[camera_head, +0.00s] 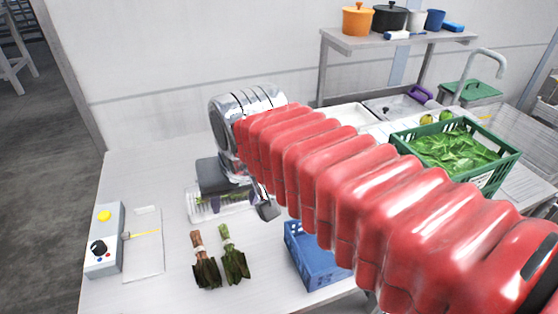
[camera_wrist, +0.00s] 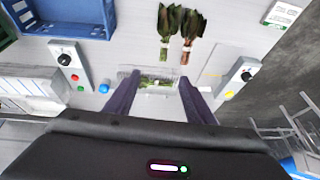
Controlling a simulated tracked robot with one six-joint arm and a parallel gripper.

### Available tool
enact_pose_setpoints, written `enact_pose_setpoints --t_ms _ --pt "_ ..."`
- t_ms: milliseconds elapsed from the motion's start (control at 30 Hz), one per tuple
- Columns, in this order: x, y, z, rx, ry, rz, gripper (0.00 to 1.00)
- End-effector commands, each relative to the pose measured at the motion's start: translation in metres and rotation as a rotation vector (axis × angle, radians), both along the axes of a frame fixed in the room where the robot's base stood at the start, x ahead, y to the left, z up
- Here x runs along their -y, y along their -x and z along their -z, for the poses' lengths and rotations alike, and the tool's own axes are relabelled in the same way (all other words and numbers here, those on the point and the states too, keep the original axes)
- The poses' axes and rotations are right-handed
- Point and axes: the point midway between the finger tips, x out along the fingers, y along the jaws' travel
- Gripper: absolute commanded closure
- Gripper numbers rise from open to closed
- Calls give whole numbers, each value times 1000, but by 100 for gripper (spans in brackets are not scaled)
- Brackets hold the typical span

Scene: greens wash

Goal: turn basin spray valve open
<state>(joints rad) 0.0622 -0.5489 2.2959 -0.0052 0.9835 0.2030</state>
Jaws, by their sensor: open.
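My gripper (camera_wrist: 158,80) is open and empty in the wrist view, its two dark fingers spread on either side of a clear tray. In the head view my gripper (camera_head: 262,205) is partly hidden by my red-sleeved arm. A control box (camera_wrist: 235,78) with a black knob and a yellow button stands right of the fingers; the same box (camera_head: 104,240) is at the left in the head view. A second box (camera_wrist: 70,66) with a black knob and red and green buttons stands left of the fingers, apart from them. I cannot tell which knob is the spray valve.
Two bundles of dark leaves (camera_head: 207,262) lie on the counter. A blue crate (camera_head: 312,258) stands beside my arm. The clear tray (camera_head: 222,205) lies below my gripper. A green crate of leaves (camera_head: 455,150) stands right, near a tap (camera_head: 485,55). Bare counter lies front left.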

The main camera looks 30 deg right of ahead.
Motion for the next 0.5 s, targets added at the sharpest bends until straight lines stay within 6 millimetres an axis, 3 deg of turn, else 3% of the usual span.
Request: enact_pose_setpoints --t_ms 500 --pt "70 -98 -26 -129 -133 463 51"
